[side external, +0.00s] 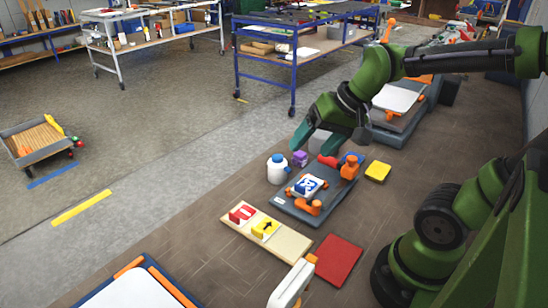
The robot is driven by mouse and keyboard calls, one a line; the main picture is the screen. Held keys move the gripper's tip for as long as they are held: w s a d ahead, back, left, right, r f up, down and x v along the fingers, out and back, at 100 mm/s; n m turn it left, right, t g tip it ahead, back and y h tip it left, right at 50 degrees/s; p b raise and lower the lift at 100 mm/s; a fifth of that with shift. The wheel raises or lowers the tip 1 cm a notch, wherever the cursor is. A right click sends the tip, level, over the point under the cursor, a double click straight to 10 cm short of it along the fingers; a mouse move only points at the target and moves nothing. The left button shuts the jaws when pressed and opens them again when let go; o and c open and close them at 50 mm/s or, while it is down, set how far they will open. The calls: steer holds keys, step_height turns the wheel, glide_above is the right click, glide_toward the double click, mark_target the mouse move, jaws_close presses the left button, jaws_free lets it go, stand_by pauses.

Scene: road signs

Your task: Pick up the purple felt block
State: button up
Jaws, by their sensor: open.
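The purple felt block (299,158) is a small purple piece on the brown surface, just right of a white jug with a blue lid (278,168). My gripper (328,145) is green with dark teal fingers pointing down. It is open, with its fingers spread, above and to the right of the purple block in the picture. I see nothing held in it. A pale grey object (320,143) shows between and behind the fingers, partly hidden. How far the fingertips are above the surface is hard to tell from this one view.
A dark tray (283,204) holds a blue-and-white sign piece (307,186) and orange parts. In front lie a wooden board (290,244) with two signs and a red pad (339,260).

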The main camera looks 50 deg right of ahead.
steer(key=w+d+f+m+g, duration=0.1)
steer(key=w+d+f+m, duration=0.15)
steer(key=d+m, duration=0.35)
steer(key=w+d+f+m, duration=0.2)
steer(key=w+d+m, duration=0.1)
steer(key=d+m, duration=0.25)
steer(key=m+h, duration=0.2)
steer(key=m, duration=1.5)
glide_toward(303, 154)
steer(key=x, duration=1)
steer(key=shift+w+a+f, duration=0.1)
steer(key=shift+w+f, duration=0.05)
steer(key=shift+f, duration=0.2)
